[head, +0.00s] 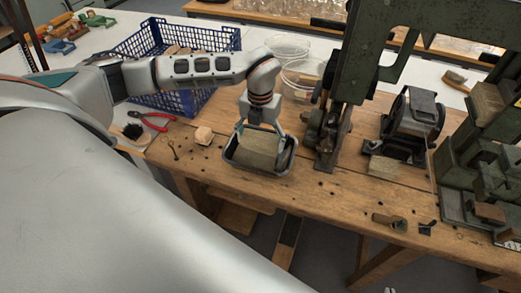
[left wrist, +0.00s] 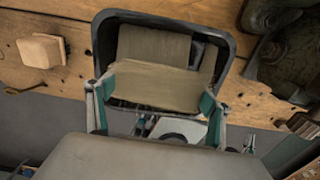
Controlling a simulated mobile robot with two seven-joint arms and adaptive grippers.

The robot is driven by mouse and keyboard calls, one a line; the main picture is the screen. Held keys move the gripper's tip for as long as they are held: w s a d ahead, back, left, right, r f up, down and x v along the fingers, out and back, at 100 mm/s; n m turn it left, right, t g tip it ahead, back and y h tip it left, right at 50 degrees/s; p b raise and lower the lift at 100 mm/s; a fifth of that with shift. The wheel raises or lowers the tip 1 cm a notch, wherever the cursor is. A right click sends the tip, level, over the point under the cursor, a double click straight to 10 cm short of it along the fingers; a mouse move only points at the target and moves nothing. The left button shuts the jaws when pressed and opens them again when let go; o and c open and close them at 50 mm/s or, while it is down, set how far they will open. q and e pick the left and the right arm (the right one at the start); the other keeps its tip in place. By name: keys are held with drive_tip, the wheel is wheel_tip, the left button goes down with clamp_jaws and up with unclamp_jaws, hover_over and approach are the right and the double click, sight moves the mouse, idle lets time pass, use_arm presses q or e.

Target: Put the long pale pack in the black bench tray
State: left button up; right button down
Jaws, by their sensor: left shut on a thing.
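The black bench tray (head: 233,165) sits on the wooden bench; its dark rim also shows in the left wrist view (left wrist: 228,45). My left gripper (head: 260,133) reaches down over the tray. Its two green-padded fingers (left wrist: 152,95) are shut on the long pale pack (left wrist: 155,85), one at each end. The pack (head: 257,158) is within the tray's outline and looks slightly tilted. Another tan surface (left wrist: 150,45) lies behind it in the tray; I cannot tell if it is a second pack. Whether the held pack touches the tray floor is hidden. My right gripper is not in view.
A wooden block (head: 204,135), red pliers (head: 150,121) and a black brush (head: 133,131) lie left of the tray. A blue crate (head: 183,102) stands behind. A green machine (head: 330,130) stands close on the right. The bench front edge is near the tray.

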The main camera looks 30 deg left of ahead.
sight(261, 158)
use_arm(q)
drive_tip(key=shift+f, duration=2.4)
drive_tip(key=shift+f, duration=0.15)
drive_tip(key=o, duration=1.1)
